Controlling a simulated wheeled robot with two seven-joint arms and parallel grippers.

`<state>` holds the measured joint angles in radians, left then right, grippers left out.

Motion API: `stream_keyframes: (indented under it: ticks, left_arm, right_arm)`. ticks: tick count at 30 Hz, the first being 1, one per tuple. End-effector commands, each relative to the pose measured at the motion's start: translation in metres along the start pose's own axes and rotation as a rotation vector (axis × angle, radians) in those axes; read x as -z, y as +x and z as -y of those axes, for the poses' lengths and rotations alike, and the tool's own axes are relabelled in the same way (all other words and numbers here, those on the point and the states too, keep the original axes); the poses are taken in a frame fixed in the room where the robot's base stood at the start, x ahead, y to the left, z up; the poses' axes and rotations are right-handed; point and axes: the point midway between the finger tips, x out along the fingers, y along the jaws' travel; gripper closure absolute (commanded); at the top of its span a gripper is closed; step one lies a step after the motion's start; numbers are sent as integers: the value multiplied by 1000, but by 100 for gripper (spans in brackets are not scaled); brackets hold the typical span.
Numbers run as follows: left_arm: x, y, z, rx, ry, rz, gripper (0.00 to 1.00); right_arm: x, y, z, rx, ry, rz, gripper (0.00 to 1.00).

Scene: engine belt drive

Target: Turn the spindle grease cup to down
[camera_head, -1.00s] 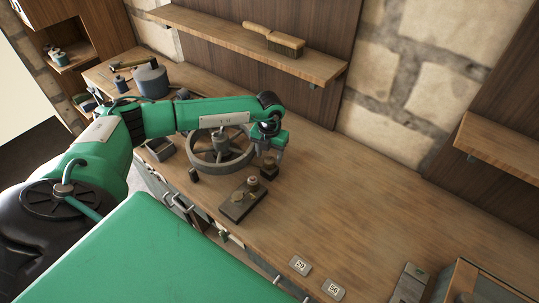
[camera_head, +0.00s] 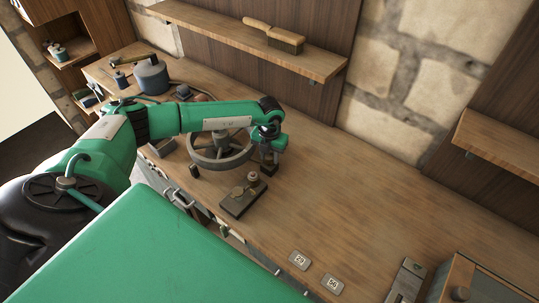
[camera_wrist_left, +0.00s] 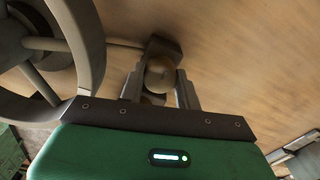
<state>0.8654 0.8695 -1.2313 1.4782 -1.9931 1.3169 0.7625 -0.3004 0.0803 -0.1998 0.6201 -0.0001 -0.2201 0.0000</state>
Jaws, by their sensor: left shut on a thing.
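The spindle grease cup (camera_wrist_left: 159,75) appears to be the round, dull brass-coloured knob on a small dark block (camera_wrist_left: 163,46) beside the spoked flywheel. In the left wrist view it sits between the two fingers of my left gripper (camera_wrist_left: 160,87), which is shut on it. In the head view my left gripper (camera_head: 268,158) points down at that block, just right of the flywheel (camera_head: 221,157). The gripper largely hides the cup there, so its setting cannot be read. My right gripper is not in view.
Two numbered tags (camera_head: 299,260) lie near the bench's front edge. A shelf with a brush (camera_head: 285,41) is behind. The bench (camera_head: 360,200) to the right is largely clear.

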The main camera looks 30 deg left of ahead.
Motion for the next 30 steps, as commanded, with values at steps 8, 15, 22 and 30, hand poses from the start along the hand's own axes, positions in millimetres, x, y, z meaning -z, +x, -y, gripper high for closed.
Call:
stream_keyframes:
  ticks: [8,15,22,30]
  left_arm:
    - [0,3,-1,0,99,1,89]
    - [-1,5,0,0,291,4,89]
    - [-1,5,-1,-1,509,3,89]
    - [-1,4,0,-1,767,4,89]
  right_arm:
    - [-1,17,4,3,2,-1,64]
    - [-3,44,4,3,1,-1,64]
    - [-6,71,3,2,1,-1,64]
    - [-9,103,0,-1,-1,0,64]
